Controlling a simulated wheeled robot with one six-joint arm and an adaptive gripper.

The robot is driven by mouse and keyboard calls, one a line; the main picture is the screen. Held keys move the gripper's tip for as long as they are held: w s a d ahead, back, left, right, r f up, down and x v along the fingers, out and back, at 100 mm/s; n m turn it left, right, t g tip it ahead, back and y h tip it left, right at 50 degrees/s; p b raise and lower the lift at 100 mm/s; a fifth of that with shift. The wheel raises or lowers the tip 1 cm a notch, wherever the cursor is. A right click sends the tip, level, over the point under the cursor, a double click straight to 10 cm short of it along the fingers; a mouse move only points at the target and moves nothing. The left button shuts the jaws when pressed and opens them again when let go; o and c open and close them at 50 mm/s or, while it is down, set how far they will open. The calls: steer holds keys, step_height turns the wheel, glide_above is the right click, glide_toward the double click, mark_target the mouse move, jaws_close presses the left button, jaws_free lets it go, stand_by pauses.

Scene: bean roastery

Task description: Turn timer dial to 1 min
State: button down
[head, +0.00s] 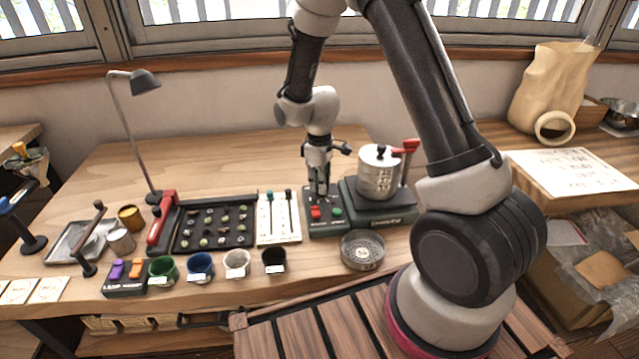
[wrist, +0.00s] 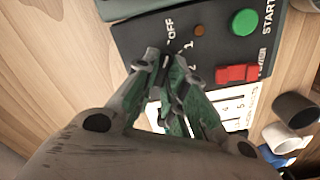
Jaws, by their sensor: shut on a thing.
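My gripper (head: 318,192) reaches straight down onto the dark green control box (head: 325,232) in the head view. In the wrist view my gripper (wrist: 166,66) is shut on the timer dial at the box's printed scale. The fingers hide nearly all of the dial, so I cannot tell where its pointer stands. The marks OFF and 1 on the box (wrist: 135,42) show just beside the fingertips. A red switch (wrist: 237,73) and a green start button (wrist: 245,22) sit on the same panel; the red switch (head: 316,213) also shows in the head view.
A machine with a metal drum (head: 378,175) and red handle stands right of the box. A white panel with levers (head: 266,222) and a dark bean tray (head: 190,246) lie to the left. A round sieve (head: 362,251) and several small cups stand in front.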

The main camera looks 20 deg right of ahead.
steer(key=m, duration=0.4)
steer(key=shift+w+d, duration=0.1)
steer(key=shift+d+m, duration=0.1)
steer(key=shift+m, duration=1.8)
steer(key=c, duration=1.5)
jaws_free()
step_height(320, 180, up, 12)
steer(key=shift+r, duration=0.1)
